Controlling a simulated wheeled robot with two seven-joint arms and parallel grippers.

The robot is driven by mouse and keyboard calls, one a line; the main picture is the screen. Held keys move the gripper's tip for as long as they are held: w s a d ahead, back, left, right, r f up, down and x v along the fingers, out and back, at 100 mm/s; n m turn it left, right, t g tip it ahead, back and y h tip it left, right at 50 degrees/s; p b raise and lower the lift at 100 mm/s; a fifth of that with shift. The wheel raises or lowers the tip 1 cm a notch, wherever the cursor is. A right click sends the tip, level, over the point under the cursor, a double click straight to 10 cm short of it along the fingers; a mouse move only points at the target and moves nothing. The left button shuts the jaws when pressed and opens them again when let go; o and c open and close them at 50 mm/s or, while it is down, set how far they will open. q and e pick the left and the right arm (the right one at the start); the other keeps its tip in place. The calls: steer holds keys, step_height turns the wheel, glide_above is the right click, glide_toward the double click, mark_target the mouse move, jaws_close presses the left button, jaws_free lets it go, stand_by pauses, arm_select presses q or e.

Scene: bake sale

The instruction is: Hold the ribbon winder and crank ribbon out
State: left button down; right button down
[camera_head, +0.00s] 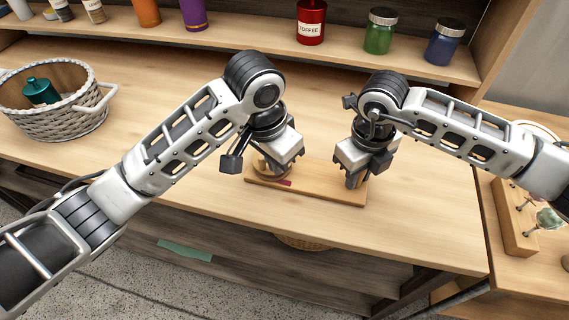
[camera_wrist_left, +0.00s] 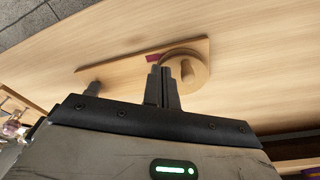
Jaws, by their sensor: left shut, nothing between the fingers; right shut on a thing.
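The ribbon winder is a wooden base board (camera_head: 320,187) with a round wooden spool (camera_head: 262,166) at its left end, mostly hidden behind my left gripper. In the left wrist view the spool (camera_wrist_left: 200,68) and its upright peg (camera_wrist_left: 187,70) show clearly. A short dark red ribbon piece (camera_head: 285,183) lies beside the spool; it also shows in the wrist view (camera_wrist_left: 153,58). My left gripper (camera_head: 276,172) is shut and empty, its fingers (camera_wrist_left: 163,88) close to the peg; contact cannot be told. My right gripper (camera_head: 354,184) is shut on the board's right end.
The winder sits near the counter's front edge. A wicker basket (camera_head: 58,125) with a teal bottle (camera_head: 40,92) stands at the left. A red coffee canister (camera_head: 311,22) and jars (camera_head: 380,30) line the back shelf.

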arm_select(q)
steer(key=shift+a, duration=0.1)
steer(key=shift+a, duration=0.75)
steer(key=shift+w+a, duration=0.15)
steer(key=shift+w, duration=0.1)
stand_by(0.4)
steer(key=shift+s+d, duration=0.15)
steer(key=shift+d, duration=0.05)
stand_by(0.4)
